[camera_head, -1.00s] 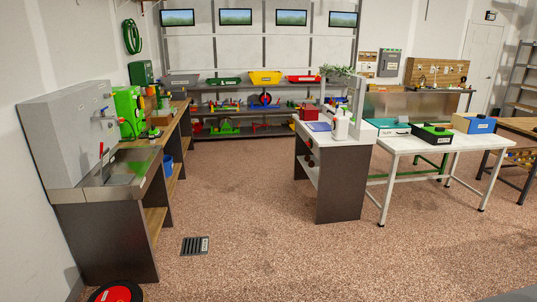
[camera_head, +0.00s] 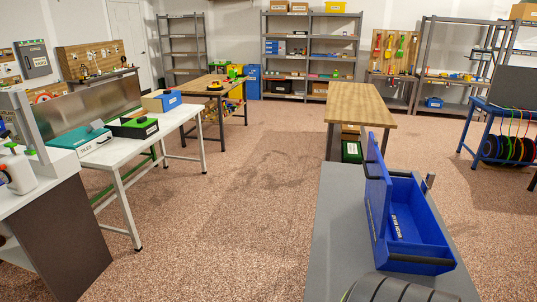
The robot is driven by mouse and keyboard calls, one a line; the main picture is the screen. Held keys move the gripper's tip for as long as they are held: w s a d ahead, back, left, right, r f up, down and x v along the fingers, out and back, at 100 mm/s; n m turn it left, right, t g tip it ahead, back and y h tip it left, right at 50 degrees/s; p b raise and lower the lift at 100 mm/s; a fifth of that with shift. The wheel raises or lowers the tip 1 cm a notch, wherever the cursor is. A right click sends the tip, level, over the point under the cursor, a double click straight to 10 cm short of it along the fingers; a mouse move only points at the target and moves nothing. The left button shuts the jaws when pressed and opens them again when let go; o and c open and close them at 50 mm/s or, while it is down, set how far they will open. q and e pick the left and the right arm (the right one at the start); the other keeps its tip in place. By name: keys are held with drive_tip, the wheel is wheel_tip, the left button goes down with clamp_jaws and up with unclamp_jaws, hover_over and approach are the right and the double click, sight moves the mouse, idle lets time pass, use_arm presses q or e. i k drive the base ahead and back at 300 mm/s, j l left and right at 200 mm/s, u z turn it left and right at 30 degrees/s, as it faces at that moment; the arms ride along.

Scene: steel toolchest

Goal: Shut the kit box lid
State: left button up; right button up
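A blue box (camera_head: 425,225) stands on a grey top in the right foreground. It looks open, with a blue panel like a raised lid (camera_head: 377,190) standing upright along its left side. White lettering, too small to read surely, shows on its inner side. A dark bar runs along its near edge, and a small dark upright piece sticks up at its far right. It is the only box here with what looks like a raised lid. Neither of my grippers is in view.
The grey top (camera_head: 335,235) is bare left of the box; a dark rounded object (camera_head: 395,290) is at its near edge. A wooden-topped bench (camera_head: 360,103) stands behind. A white table (camera_head: 130,155) with several boxes is at left. Open floor (camera_head: 240,210) lies between.

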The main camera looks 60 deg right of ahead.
sight(379, 181)
drive_tip(key=i+z, duration=0.1)
drive_tip(key=z, duration=0.3)
drive_tip(key=i+z, duration=0.15)
drive_tip(key=z, duration=0.25)
drive_tip(key=i+z, duration=0.1)
drive_tip(key=z, duration=0.3)
drive_tip(key=i+j+z, duration=0.1)
drive_tip(key=z, duration=1.45)
